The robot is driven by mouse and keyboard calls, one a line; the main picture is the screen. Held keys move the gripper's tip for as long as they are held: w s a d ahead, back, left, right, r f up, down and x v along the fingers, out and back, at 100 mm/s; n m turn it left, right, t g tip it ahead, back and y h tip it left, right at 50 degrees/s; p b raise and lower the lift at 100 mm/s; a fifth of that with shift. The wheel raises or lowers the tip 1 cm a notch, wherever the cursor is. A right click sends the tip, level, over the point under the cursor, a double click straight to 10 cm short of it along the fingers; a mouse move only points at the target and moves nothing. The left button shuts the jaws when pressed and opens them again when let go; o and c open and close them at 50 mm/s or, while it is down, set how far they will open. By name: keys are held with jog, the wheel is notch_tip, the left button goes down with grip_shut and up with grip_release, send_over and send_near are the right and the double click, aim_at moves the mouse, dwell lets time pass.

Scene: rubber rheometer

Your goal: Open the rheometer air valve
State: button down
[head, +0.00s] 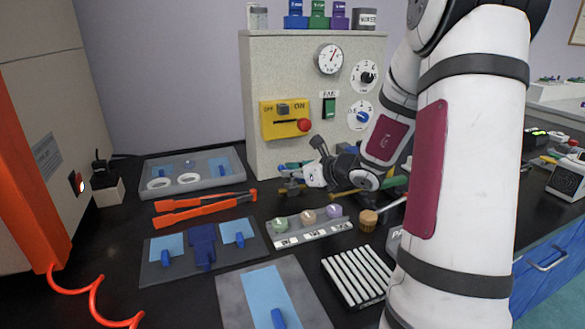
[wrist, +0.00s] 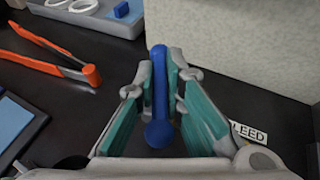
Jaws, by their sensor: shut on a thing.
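A blue lever handle (wrist: 160,85) runs up the middle of the wrist view, with a round blue knob at its near end. My gripper (wrist: 161,78) has its teal-padded fingers on both sides of this lever and is shut on it. In the head view my gripper (head: 298,176) is low in front of the speckled cabinet, at brass-coloured valve parts (head: 290,188). The valve body is mostly hidden behind my gripper and arm.
A partly covered label reading "LEED" (wrist: 250,133) lies right of my fingers. Orange-handled tongs (head: 205,207) and a grey tray (head: 187,172) lie left. The speckled cabinet (head: 275,80) stands close behind. A sample rack (head: 310,232) and ribbed block (head: 357,274) are in front.

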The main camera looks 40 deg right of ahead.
jog(key=n+y+p, duration=0.2)
jog(key=y+p, duration=0.1)
jog(key=shift+r+n+g, duration=0.2)
jog(key=shift+n+g, duration=0.1)
jog(key=shift+g, duration=0.1)
jog(key=n+g+y+p, duration=0.1)
jog(key=n+y+p, duration=0.1)
jog(key=p, duration=0.1)
jog(key=shift+f+n+g+y, duration=0.1)
jog(key=shift+n+g+y, duration=0.2)
jog(key=shift+n+y, duration=0.1)
jog(key=shift+f+n+g+y+p, duration=0.1)
jog(key=shift+n+g+y+p, duration=0.5)
jog(key=shift+n+g+y, duration=1.3)
jog(key=shift+n+y, duration=0.1)
jog(key=shift+n, duration=0.3)
jog(key=c, duration=1.7)
grip_release()
